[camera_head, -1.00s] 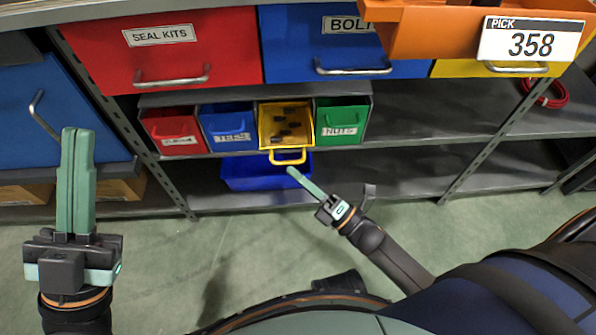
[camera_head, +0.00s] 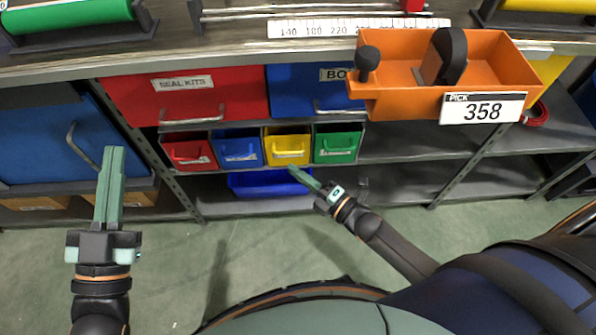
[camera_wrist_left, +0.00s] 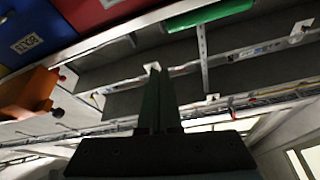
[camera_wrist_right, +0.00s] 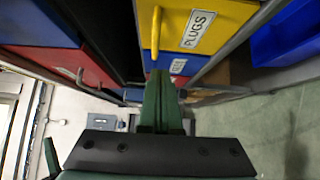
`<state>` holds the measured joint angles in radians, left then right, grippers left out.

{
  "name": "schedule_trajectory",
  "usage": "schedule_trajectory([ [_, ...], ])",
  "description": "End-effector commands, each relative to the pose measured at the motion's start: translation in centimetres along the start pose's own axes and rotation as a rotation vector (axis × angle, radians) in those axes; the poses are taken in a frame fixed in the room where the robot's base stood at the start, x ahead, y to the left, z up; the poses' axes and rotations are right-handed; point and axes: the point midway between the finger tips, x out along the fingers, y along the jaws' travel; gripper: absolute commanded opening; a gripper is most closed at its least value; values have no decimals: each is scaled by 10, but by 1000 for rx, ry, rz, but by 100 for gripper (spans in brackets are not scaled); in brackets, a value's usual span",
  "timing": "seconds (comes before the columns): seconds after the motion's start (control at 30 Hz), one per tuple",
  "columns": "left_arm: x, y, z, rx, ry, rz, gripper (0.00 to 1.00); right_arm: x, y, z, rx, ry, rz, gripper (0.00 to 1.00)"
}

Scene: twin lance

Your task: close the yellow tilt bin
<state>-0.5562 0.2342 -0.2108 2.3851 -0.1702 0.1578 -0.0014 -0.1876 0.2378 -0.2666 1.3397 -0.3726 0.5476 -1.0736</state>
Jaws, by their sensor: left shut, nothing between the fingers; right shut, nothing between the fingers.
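The yellow tilt bin (camera_head: 288,146) sits in the row of small bins on the shelf, between a blue bin and a green one. Its front now stands upright, in line with its neighbours, and its inside no longer shows. In the right wrist view the yellow bin (camera_wrist_right: 190,28) shows its handle and a PLUGS label close ahead of the fingers. My right gripper (camera_head: 292,170) is shut and empty, its tips just below the yellow bin's front; I cannot tell whether they touch it. My left gripper (camera_head: 113,150) is shut and empty, far left before a large blue drawer.
Red (camera_head: 188,152), blue (camera_head: 236,149) and green (camera_head: 337,144) small bins flank the yellow one. A blue tub (camera_head: 265,184) is on the shelf below. An orange pick tray (camera_head: 400,75) overhangs above right. The floor in front is clear.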

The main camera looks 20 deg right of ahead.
Motion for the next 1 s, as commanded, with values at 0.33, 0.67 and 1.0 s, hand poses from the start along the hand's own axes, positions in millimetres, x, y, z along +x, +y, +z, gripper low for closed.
schedule_trajectory([
  [0.33, -35, 19, 106, -138, -467, 4, 0, 8, 12, 9, 75, 1, -77, 0],
  [0.67, -65, 34, 148, -199, -670, 16, 0, 15, 16, 15, 75, 0, -74, 0],
  [1.0, -78, 40, 160, -220, -740, 21, 0, 18, 18, 18, 75, 0, -74, 0],
])
